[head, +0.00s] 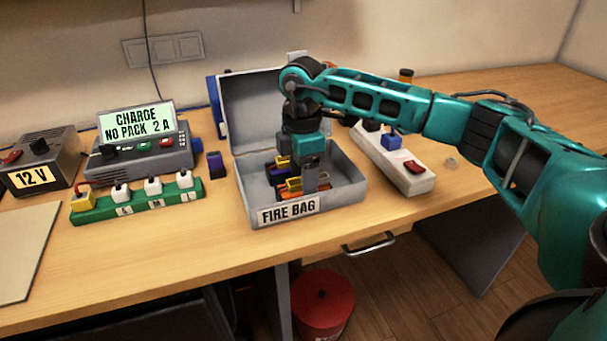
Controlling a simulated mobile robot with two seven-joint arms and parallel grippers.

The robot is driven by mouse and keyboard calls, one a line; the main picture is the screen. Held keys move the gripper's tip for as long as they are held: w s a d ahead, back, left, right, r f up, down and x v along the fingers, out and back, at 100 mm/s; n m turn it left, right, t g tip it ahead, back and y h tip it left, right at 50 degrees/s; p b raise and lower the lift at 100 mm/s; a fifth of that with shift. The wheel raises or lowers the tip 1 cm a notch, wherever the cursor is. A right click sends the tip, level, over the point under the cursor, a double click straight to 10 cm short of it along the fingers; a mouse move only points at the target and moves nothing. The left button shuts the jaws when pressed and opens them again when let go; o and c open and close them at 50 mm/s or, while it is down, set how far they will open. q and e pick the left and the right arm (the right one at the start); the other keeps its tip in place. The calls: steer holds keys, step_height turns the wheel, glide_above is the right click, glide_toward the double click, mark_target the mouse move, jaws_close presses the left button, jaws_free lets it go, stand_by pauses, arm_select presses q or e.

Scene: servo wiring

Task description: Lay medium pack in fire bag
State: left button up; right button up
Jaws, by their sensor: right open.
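The fire bag (238,190) is a grey open box with its lid raised at the back and a "FIRE BAG" label on its front. My right gripper (297,180) points down inside it and is open. Below and beside the fingers lie an orange pack (289,196) with a yellow connector and a dark purple pack (275,175), both in the box. The fingers partly hide them, and I cannot tell which is the medium pack or whether the fingers touch one. My left gripper is not in view.
Left of the box a dark purple pack (215,165) stands on the table. A charger (140,146) reads "CHARGE NO PACK 2 A". A green strip (135,202) holds several plugs. A 12 V supply (40,160) is far left; a white power strip (412,182) is right.

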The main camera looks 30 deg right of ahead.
step_height(320, 180, up, 13)
steer(key=shift+w+r+p, duration=0.15)
steer(key=shift+w+p, duration=0.15)
steer(key=shift+p, duration=0.1)
steer(key=shift+d, duration=0.1)
stand_by(0.4)
